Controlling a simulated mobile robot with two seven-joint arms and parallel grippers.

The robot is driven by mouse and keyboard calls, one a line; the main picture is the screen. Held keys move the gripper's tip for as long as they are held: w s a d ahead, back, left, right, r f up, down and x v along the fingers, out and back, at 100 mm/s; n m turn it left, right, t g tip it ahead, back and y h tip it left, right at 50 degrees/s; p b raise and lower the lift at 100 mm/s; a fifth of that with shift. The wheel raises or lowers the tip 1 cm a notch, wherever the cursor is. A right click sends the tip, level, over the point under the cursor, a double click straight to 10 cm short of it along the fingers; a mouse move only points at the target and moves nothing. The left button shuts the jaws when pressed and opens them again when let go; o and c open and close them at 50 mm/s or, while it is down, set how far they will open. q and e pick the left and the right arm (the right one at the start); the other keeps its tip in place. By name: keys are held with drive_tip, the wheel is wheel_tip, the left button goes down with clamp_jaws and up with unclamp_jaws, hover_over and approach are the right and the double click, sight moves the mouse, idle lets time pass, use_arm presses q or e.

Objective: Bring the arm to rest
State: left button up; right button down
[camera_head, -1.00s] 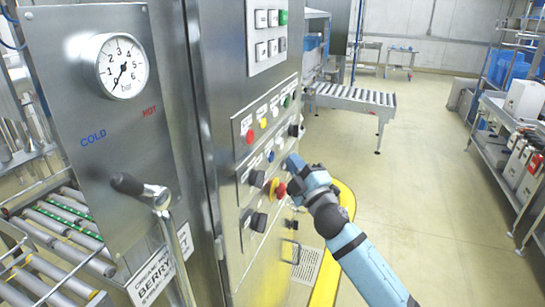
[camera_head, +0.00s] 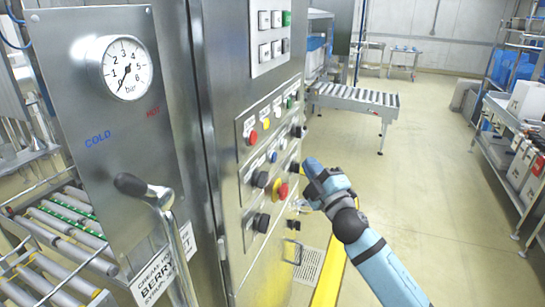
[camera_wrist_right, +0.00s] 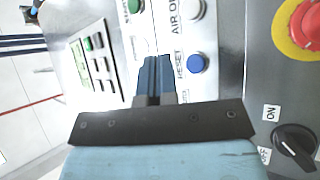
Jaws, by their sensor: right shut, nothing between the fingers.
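My right arm comes in from the lower right in the head view. Its blue and black gripper (camera_head: 309,165) hangs in front of the steel control panel (camera_head: 247,190), to the right of the red and yellow emergency stop (camera_head: 282,190). In the right wrist view the two dark blue fingers (camera_wrist_right: 153,72) are together with nothing between them. Beyond them are a blue RESET button (camera_wrist_right: 196,63), a white AIR button (camera_wrist_right: 190,9) and a green button (camera_wrist_right: 133,6). The gripper looks apart from the panel. My left gripper is in neither view.
A gauge (camera_head: 127,68) and a black-knobbed lever (camera_head: 131,185) stand at the left. A roller conveyor (camera_head: 352,98) is behind the panel. Shelving (camera_head: 505,150) lines the right side. Open floor (camera_head: 430,180) lies between.

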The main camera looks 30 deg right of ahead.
drive_tip(key=s+a+f+m+g+p, duration=0.1)
drive_tip(key=s+a+f+m+g, duration=0.25)
drive_tip(key=f, duration=0.75)
drive_tip(key=s+a+f+m+g+p, duration=0.25)
drive_tip(key=s+a+f, duration=0.25)
drive_tip(key=f, duration=0.6)
drive_tip(key=s+a+f+m+g+y, duration=0.1)
drive_tip(key=s+a+f+m+g, duration=0.1)
drive_tip(key=s+a+f, duration=0.3)
drive_tip(key=s+a+f+m+g+y, duration=0.1)
drive_tip(key=s+a+f+m+g, duration=0.2)
drive_tip(key=s+f, duration=0.5)
drive_tip(key=s+a+g, duration=0.1)
drive_tip(key=s+a, duration=0.1)
drive_tip(key=s, duration=0.2)
drive_tip(key=shift+f+y, duration=0.15)
drive_tip(key=shift+y, duration=0.25)
